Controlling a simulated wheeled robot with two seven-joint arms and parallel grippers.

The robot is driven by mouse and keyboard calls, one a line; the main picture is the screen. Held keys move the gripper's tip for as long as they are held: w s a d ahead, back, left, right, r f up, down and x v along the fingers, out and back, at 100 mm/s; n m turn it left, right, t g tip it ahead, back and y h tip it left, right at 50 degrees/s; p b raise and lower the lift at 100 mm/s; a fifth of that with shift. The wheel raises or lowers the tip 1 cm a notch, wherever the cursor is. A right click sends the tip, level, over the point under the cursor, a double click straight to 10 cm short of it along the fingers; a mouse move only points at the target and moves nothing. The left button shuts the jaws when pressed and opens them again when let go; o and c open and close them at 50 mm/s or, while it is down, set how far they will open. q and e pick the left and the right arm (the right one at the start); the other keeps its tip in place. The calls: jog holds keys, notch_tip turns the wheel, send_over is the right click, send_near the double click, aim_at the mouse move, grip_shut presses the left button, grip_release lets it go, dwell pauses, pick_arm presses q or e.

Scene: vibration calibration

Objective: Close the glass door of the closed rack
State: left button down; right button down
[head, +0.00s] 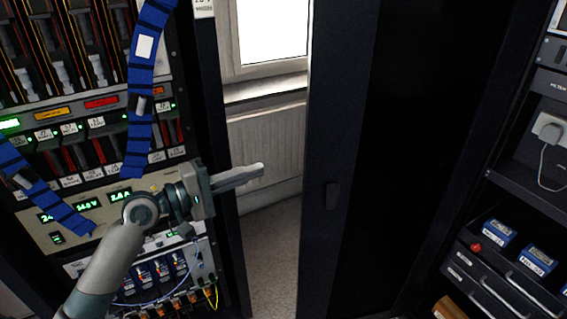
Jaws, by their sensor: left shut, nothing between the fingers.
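A dark door panel (338,150) with a black frame and a small handle (332,196) stands upright in the middle of the head view. Its dark pane (425,130) lies right of the handle, and I cannot tell how far the door stands open. My left gripper (258,170) is shut and empty, pointing right. It is left of the handle and apart from it in the picture, in front of the gap between the left rack (75,203) and the door. My right gripper is not in view.
The left rack holds modules, displays and wiring, with blue straps (146,75) across its front. A window (272,32) and radiator (265,145) show behind the gap. At right, an open rack (500,195) holds blue boxes (538,260), a red knob (476,247) and a white plug (548,128).

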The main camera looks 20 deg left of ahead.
pick_arm(q)
jog(key=shift+w, duration=0.1)
